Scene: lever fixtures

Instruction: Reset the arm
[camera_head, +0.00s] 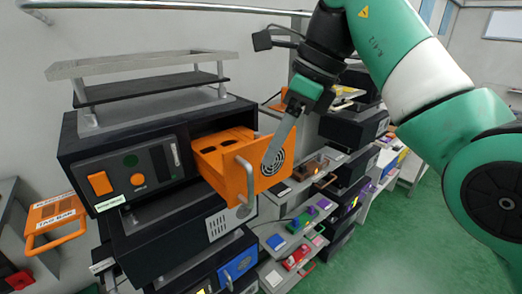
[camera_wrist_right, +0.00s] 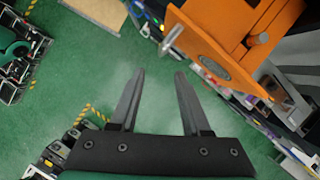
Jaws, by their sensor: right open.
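My right arm, green and white, comes in from the right in the head view. Its gripper (camera_head: 267,163) points down and sits in front of an orange drawer module (camera_head: 215,155) that is pulled out of a black unit (camera_head: 75,148). In the right wrist view my right gripper (camera_wrist_right: 159,73) is open, with nothing between its two dark fingers. There the orange module (camera_wrist_right: 215,45) and its pale handle (camera_wrist_right: 172,36) lie up and to the right, apart from the fingertips. In the head view a finger overlaps the module's front; contact cannot be told. My left gripper is not in view.
A grey shelf frame (camera_head: 150,63) stands on top of the black unit. An orange handled panel (camera_head: 55,222) is at the left. Shelves with coloured items (camera_head: 300,240) stand beyond the module. Green floor (camera_head: 390,255) is open at the lower right.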

